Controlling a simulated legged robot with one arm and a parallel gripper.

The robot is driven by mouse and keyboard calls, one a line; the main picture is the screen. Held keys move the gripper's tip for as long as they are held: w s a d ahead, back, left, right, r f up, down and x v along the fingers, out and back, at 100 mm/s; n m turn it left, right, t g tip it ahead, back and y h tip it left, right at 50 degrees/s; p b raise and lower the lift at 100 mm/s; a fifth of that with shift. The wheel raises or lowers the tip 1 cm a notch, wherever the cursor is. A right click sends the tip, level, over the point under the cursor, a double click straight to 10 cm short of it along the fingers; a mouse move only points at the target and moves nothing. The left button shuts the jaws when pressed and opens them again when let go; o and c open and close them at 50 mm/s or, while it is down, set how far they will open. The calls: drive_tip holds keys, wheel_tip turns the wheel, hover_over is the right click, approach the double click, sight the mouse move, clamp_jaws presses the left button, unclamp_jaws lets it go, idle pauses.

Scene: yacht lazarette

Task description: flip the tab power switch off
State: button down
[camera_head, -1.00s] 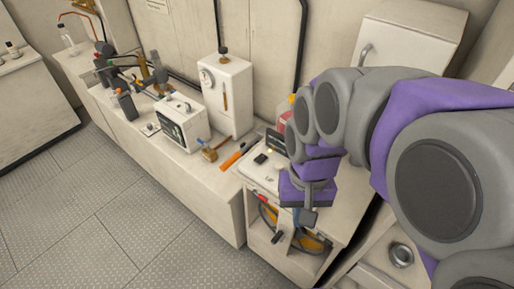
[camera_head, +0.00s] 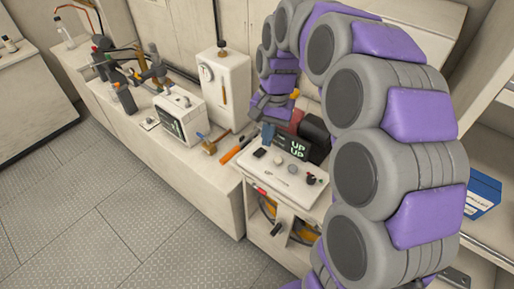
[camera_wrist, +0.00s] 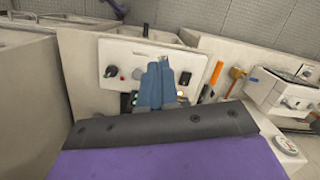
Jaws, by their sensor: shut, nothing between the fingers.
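A white control panel (camera_head: 262,176) on a low cabinet carries a dark display (camera_head: 296,147) reading "UP UP" in green. A small black switch (camera_head: 259,154) sits on its left part, with two pale round buttons to its right. I cannot read which control is marked for tab power. My gripper (camera_head: 268,134) is above the panel's back left, near the black switch. In the wrist view its blue-grey fingers (camera_wrist: 160,70) are shut together and empty, over the panel between a round button (camera_wrist: 138,74) and the black switch (camera_wrist: 185,78). Contact cannot be told.
An orange-handled tool (camera_head: 236,149) lies left of the panel. A white box with a screen (camera_head: 182,120) and a tall white unit with a gauge (camera_head: 224,90) stand farther left. A black knob (camera_head: 310,179) is at the panel's right. The floor is clear.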

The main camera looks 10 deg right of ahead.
sight(256, 155)
drive_tip(key=w+f+m+p, duration=0.1)
drive_tip(key=w+f+m, duration=0.3)
drive_tip(key=w, duration=0.9)
drive_tip(key=shift+f, duration=0.35)
drive_tip(key=f, duration=0.4)
drive_tip(key=s+a+f+b, duration=0.1)
drive_tip(key=f, duration=0.4)
drive_tip(key=f+b, duration=0.1)
drive_tip(key=f, duration=0.3)
drive_tip(key=shift+s+a+f, duration=0.2)
drive_tip(key=shift+a+f, duration=0.05)
drive_tip(key=shift+f, duration=0.15)
